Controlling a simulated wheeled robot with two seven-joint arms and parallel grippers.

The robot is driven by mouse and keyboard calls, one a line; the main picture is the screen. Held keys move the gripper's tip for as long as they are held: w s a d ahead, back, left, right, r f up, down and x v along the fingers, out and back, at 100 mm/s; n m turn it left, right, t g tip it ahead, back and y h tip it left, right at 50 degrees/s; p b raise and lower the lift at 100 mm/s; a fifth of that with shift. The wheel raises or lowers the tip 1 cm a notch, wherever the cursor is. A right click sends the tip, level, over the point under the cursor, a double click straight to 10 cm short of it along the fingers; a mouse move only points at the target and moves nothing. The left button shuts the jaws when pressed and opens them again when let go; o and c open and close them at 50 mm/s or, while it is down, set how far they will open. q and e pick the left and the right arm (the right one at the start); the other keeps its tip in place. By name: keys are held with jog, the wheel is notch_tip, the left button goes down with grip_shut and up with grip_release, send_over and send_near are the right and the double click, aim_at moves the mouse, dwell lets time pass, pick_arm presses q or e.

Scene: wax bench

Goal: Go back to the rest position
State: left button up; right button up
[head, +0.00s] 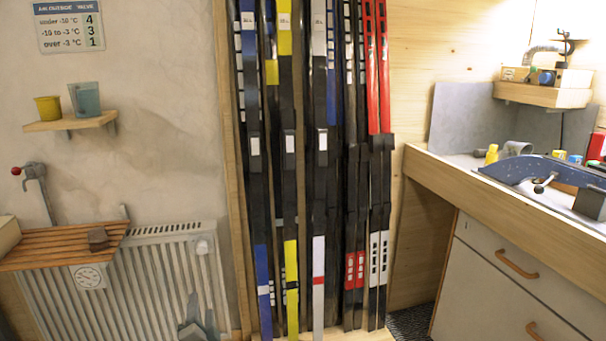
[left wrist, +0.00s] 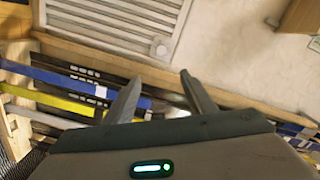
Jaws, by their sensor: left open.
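My left gripper (left wrist: 161,77) shows in the left wrist view with its two dark fingers spread apart and nothing between them. Beyond the fingers are the skis and the wooden frame edge. In the head view only the tips of the left gripper (head: 198,325) show at the bottom edge, in front of the radiator's lower right part. My right gripper is in neither view.
Several skis (head: 290,200) stand upright against the wall. A white radiator (head: 150,270) and a slatted wooden shelf (head: 60,248) are on the left. A workbench (head: 500,205) with a blue ski-shaped tool (head: 545,170) is on the right.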

pick_arm(q)
jog(key=s+d+f+n+g+h+p, duration=0.1)
jog(key=s+d+f+g+h+p, duration=0.15)
jog(key=s+f, duration=0.8)
jog(key=s+d+f+n+g+h+p, duration=0.1)
jog(key=s+d+f+n+g+p, duration=0.2)
jog(key=s+f, duration=0.7)
jog(key=s+d+f+n+g+h+p, duration=0.1)
jog(key=s+f, duration=0.4)
jog(key=s, duration=0.5)
jog(key=s+d+f+n+g+p, duration=0.1)
jog(key=s+f+g+p, duration=0.1)
jog(key=s, duration=0.8)
jog(key=s+d+f+n+g+h+p, duration=0.1)
jog(key=s+f+g+p, duration=0.1)
jog(key=s+f, duration=0.5)
jog(key=s+p, duration=0.1)
jog(key=s, duration=0.2)
jog(key=shift+s+d+f+g+h+p, duration=0.3)
jog(key=shift+s+g+h, duration=0.05)
jog(key=shift+s, duration=0.05)
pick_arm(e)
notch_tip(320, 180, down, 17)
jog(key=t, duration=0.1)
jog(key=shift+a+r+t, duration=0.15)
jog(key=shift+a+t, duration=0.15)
